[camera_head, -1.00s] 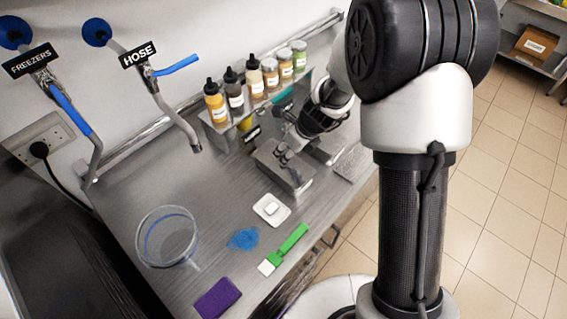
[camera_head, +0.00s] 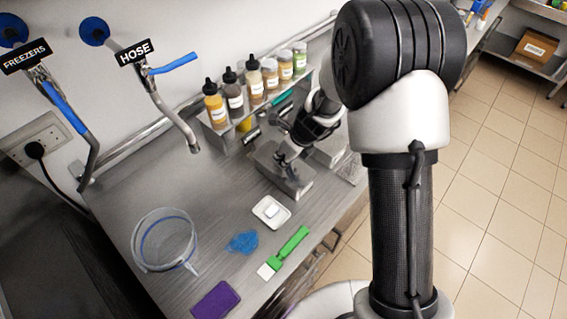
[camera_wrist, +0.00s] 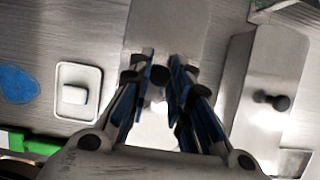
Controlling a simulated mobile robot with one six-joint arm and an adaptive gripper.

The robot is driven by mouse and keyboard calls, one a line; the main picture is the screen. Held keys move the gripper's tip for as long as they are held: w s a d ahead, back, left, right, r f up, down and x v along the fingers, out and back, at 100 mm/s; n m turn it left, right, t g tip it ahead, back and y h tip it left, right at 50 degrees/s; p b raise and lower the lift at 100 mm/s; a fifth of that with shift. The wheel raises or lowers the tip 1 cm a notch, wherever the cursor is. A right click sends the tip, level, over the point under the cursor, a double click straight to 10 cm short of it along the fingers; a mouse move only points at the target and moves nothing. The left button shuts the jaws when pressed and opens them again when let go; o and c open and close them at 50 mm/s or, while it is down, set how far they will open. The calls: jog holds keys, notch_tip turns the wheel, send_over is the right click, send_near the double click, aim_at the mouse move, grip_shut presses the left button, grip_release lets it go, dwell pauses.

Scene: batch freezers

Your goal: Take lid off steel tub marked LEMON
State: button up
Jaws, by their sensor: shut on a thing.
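Two lidded steel tubs stand side by side on the steel counter (camera_head: 215,235). My gripper (camera_head: 286,157) is at the top of the left tub (camera_head: 292,183). In the wrist view my gripper (camera_wrist: 160,77) points down with its fingers closed around the dark knob (camera_wrist: 159,75) of a flat steel lid (camera_wrist: 170,22). The other tub (camera_wrist: 268,75) stands to the right with its own black knob. I cannot read a LEMON mark on either tub. I cannot tell whether the held lid is still seated or slightly raised.
Several sauce bottles (camera_head: 235,95) stand on a shelf behind.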

grip_shut()
